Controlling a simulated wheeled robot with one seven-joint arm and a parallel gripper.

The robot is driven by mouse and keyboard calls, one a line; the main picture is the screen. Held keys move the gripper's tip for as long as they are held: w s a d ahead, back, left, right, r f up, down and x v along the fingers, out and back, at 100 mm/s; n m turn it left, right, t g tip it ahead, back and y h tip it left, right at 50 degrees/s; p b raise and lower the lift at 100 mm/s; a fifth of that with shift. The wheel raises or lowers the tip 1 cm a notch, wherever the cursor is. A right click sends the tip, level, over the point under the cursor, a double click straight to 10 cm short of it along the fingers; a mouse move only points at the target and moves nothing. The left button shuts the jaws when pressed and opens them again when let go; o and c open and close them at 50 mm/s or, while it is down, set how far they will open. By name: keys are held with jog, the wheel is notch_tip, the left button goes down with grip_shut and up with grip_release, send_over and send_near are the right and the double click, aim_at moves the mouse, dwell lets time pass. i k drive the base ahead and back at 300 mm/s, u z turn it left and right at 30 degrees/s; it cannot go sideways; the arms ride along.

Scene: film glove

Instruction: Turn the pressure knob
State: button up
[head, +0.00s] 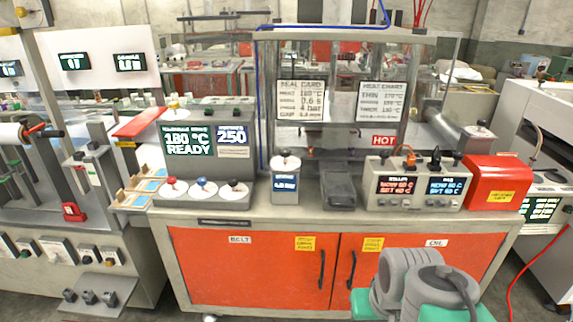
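A small grey unit (285,183) stands on the workbench, left of centre, with a pale round knob (285,161) on top. The knob has a small dark tip. A small display (285,182) on the unit's front shows a value too small to read surely; this looks like the pressure unit. A seal card (301,101) behind it lists "180 °C" and what looks like "4 bar". My gripper is not in view; only grey links of my arm show at the lower right, apart from the bench.
Right are a dark block (338,187), a two-display box (415,185) and a red box (497,182).

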aim_at(285, 153)
jog(key=z, duration=0.05)
jog(key=k, duration=0.45)
jog(key=u, duration=0.75)
jog(key=i, duration=1.8)
jog(key=z, duration=0.7)
